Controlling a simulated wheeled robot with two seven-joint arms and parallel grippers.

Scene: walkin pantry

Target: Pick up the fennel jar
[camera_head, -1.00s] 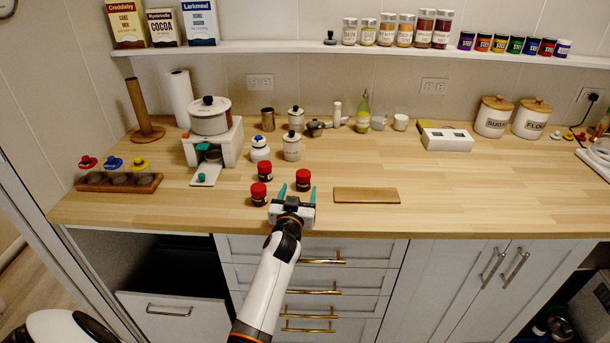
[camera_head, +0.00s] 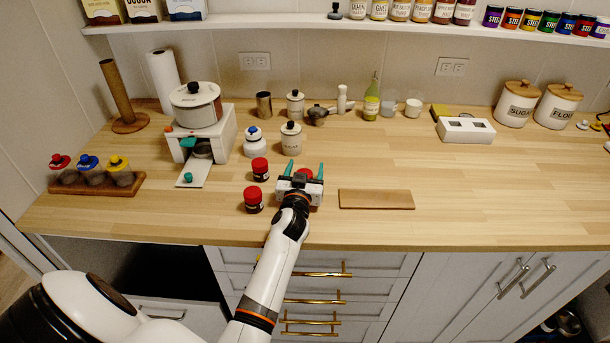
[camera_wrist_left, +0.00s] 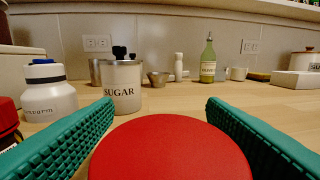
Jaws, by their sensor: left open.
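Three small jars with red lids stand on the wooden counter; their labels are too small to read, so I cannot tell which is fennel. One red-lidded jar (camera_head: 305,174) is between the open fingers of my left gripper (camera_head: 304,169). Its red lid (camera_wrist_left: 170,150) fills the bottom middle of the left wrist view, with a green finger on each side and gaps between. The other two red-lidded jars, a rear one (camera_head: 260,169) and a front one (camera_head: 253,200), stand just left of the gripper. My right gripper is not in view.
A sugar canister (camera_head: 291,138) and a white jar with blue top (camera_head: 254,142) stand behind. A wooden board (camera_head: 376,199) lies to the right. A spice rack (camera_head: 95,183) and a pot on a white stand (camera_head: 197,108) are at left. The right counter is mostly clear.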

